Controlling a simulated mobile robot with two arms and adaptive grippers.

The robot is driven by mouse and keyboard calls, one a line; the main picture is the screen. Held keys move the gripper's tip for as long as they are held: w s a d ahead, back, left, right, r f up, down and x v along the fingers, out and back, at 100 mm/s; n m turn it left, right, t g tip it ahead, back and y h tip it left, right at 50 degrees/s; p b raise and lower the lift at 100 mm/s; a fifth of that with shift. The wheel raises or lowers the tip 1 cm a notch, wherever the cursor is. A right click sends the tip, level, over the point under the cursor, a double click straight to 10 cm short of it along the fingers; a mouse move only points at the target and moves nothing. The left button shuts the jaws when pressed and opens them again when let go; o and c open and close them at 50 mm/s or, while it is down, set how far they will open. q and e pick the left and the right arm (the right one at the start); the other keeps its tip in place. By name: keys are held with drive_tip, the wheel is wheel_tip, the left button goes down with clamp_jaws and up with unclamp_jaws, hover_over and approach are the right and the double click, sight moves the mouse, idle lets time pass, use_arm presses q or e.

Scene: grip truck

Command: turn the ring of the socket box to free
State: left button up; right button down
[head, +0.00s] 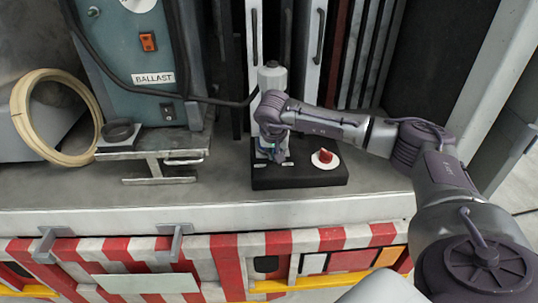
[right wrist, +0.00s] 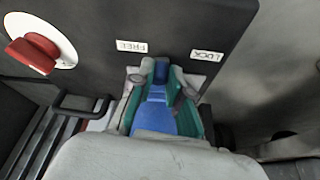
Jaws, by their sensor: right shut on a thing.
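The dark socket box (head: 318,178) sits on the grey truck bed, and its face fills much of the right wrist view (right wrist: 90,20). It bears white labels reading FREE (right wrist: 131,46) and LOCK (right wrist: 207,56), upside down there. The blue and teal ring (right wrist: 157,100) is on the box. Its blue tip lies between the labels, nearer FREE. My right gripper (head: 270,152) points down at the left part of the box and is shut on the ring, with a finger at each side. The ring is largely hidden in the head view. My left gripper is out of view.
A red knob (head: 325,156) on a white disc is on the box, right of my gripper. A blue-grey BALLAST cabinet (head: 130,55), a cable and a cream hoop (head: 57,150) stand left. Upright panels stand behind.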

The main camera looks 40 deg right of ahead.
drive_tip(key=shift+s+d+n+t+y+b, duration=0.3)
drive_tip(key=shift+d+n, duration=0.4)
drive_tip(key=shift+n, duration=0.3)
drive_tip(key=shift+s+d+n+t+y+b, duration=0.15)
drive_tip(key=shift+d+n+y, duration=0.25)
drive_tip(key=shift+d+n, duration=0.45)
drive_tip(key=shift+a, duration=0.2)
drive_tip(key=c, duration=1.1)
unclamp_jaws()
drive_tip(key=v, duration=1.2)
drive_tip(key=shift+w, duration=0.15)
